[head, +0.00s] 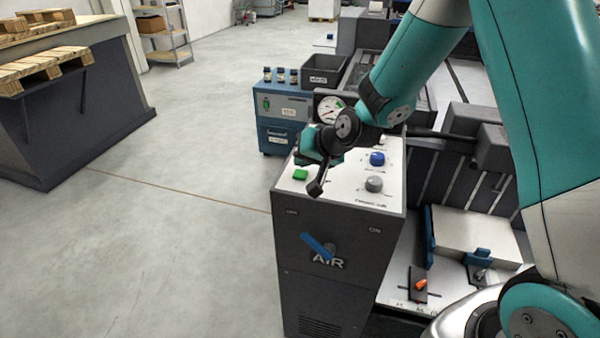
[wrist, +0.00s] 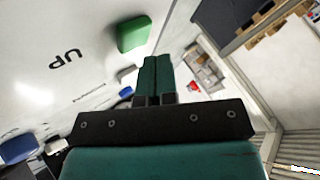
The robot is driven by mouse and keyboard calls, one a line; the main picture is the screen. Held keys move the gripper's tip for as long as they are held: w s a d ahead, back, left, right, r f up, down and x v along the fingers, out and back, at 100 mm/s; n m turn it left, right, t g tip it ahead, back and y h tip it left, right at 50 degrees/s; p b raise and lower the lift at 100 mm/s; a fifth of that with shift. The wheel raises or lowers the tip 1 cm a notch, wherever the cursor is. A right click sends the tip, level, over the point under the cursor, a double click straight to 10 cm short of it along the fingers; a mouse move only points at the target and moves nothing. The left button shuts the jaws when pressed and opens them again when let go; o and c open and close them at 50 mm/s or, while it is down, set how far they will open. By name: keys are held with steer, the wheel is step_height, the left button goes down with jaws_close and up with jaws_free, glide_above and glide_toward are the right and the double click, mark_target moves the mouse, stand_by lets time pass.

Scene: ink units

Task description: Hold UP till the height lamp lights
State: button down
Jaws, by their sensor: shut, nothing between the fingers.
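The green button (head: 300,174) sits on the white top panel (head: 345,190) of the dark cabinet. In the wrist view the green button (wrist: 133,33) is beside the black "UP" lettering (wrist: 68,60), which reads upside down. My gripper (head: 317,188) is over the panel's front left part, just right of the green button. In the wrist view my gripper's fingers (wrist: 155,62) are together and empty, their tips just below and right of the button. There is a gap between them in that picture. I cannot make out a height lamp, lit or unlit.
A blue knob (head: 377,158) and a grey knob (head: 374,184) stand on the same panel, right of my gripper. A round gauge (head: 330,108) is behind. A blue lever (head: 318,246) marked AIR is on the cabinet front. Open floor lies left.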

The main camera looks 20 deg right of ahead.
mark_target(303, 172)
steer(key=shift+f, duration=0.1)
stand_by(0.5)
steer(key=shift+f+b, duration=0.3)
steer(key=shift+b, duration=0.05)
steer(key=shift+f+b, duration=0.4)
steer(key=shift+f, duration=0.05)
stand_by(1.5)
stand_by(3.5)
steer(key=shift+r+p, duration=0.65)
steer(key=shift+r, duration=0.2)
steer(key=shift+r, duration=0.1)
steer(key=shift+r+p, duration=1.9)
steer(key=shift+r, duration=0.5)
